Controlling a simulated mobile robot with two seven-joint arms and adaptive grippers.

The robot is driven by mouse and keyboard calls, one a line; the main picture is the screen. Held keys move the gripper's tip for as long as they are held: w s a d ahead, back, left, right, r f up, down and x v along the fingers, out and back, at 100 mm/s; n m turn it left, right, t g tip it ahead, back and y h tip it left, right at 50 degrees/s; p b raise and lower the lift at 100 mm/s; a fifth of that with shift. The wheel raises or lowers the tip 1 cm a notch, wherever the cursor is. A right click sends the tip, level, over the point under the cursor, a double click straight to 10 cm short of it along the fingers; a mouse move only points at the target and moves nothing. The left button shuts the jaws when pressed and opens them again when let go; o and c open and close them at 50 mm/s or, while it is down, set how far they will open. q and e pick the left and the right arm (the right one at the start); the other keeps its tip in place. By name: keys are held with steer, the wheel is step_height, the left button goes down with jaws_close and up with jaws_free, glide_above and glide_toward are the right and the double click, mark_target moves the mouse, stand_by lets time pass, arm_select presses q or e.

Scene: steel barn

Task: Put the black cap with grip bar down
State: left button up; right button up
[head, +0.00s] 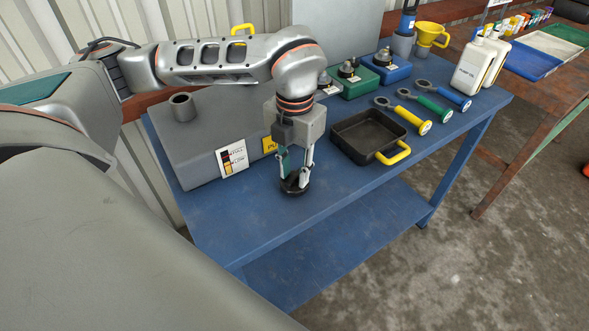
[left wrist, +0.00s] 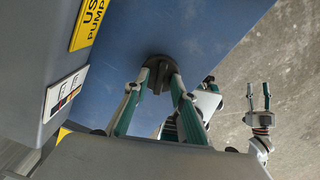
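The black cap with grip bar (head: 293,187) is at the tips of my left gripper (head: 296,176), at the surface of the blue bench (head: 245,212) in front of the grey tank. My left gripper points down and is shut on the cap. In the left wrist view the cap (left wrist: 160,70) sits between the fingertips (left wrist: 158,88), with its dark bar towards the camera and blue bench behind it. Whether its underside touches the bench is hard to tell. My right gripper (left wrist: 258,95) shows small in the left wrist view, with its fingers apart and nothing between them.
The grey tank (head: 205,135) with labels stands behind and left of the cap. A black tray (head: 350,142) with a yellow handle is to the right, then several coloured-handled tools (head: 432,108). Green and blue blocks stand behind. The bench front by the cap is clear.

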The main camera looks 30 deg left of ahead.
mark_target(294, 176)
arm_select(q)
step_height(294, 176, up, 12)
stand_by(0.5)
stand_by(0.5)
